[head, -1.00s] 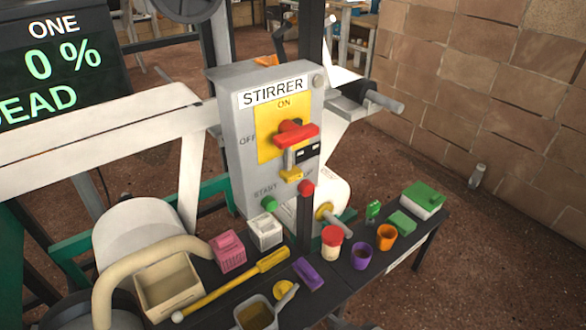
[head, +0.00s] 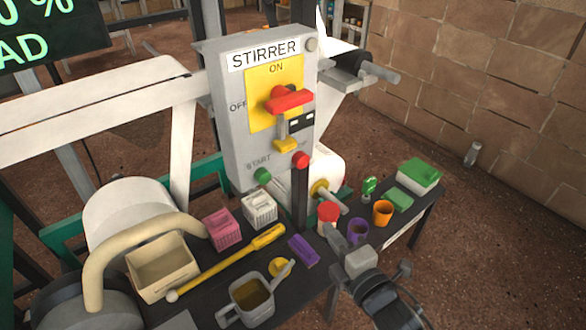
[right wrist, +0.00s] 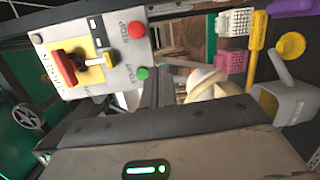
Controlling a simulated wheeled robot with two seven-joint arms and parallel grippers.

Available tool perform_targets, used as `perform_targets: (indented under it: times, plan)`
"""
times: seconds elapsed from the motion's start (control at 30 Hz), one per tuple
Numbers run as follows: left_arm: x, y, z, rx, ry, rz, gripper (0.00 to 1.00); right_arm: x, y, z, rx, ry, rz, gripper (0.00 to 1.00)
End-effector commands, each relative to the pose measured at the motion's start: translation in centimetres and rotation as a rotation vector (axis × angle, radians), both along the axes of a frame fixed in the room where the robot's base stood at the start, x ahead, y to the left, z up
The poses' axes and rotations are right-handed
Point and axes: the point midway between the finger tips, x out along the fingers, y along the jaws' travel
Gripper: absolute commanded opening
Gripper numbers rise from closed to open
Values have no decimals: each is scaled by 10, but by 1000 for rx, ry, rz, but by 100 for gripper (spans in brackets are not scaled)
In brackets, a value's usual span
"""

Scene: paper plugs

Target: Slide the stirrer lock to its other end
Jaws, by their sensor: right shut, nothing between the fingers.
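The grey stirrer box (head: 238,150) stands upright behind the bench, with a red handle (head: 289,102) across its yellow plate. Below the handle a yellow tab (head: 286,146), which looks like the lock, sits at the lower end of a grey strip beside a dark slot. In the right wrist view the red handle (right wrist: 66,68) and the yellow tab (right wrist: 110,60) show sideways, at upper left. My left gripper is not in view.
A green START button (head: 263,176) and a red button (head: 301,159) stick out under the tab. The bench holds a red-lidded jar (head: 328,214), an orange cup (head: 382,213), a yellow rod (head: 220,262) and a grey jug (head: 246,297).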

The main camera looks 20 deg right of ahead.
Motion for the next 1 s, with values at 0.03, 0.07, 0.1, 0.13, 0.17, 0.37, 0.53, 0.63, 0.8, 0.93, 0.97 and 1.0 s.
perform_targets:
  times: [0.03, 0.07, 0.1, 0.13, 0.17, 0.37, 0.53, 0.63, 0.8, 0.93, 0.97, 1.0]
  plan:
    - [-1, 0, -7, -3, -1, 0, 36, 10, -3, 0, -205, -92, 17, 0]
    - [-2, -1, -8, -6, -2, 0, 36, 15, -3, 4, -335, -149, 27, 0]
    - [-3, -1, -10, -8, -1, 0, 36, 21, -3, 7, -500, -219, 37, 0]
    - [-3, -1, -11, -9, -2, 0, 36, 24, -3, 10, -619, -270, 41, 0]
    - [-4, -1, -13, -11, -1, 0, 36, 27, -3, 12, -731, -317, 43, 0]
    - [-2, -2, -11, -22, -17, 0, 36, 39, 3, 19, -1245, -539, 37, 0]
    - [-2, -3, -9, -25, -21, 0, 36, 44, 6, 23, -1376, -596, 29, 0]
    - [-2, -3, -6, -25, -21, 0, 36, 53, 10, 27, -1378, -599, 27, 0]
    - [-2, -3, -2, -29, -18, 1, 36, 82, 20, 36, -1377, -600, 27, 0]
    - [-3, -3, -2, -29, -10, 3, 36, 109, 30, 43, -1375, -598, 28, 0]
    - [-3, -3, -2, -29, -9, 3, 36, 114, 32, 44, -1374, -598, 28, 0]
    - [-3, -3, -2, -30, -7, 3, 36, 122, 35, 46, -1373, -597, 28, 0]
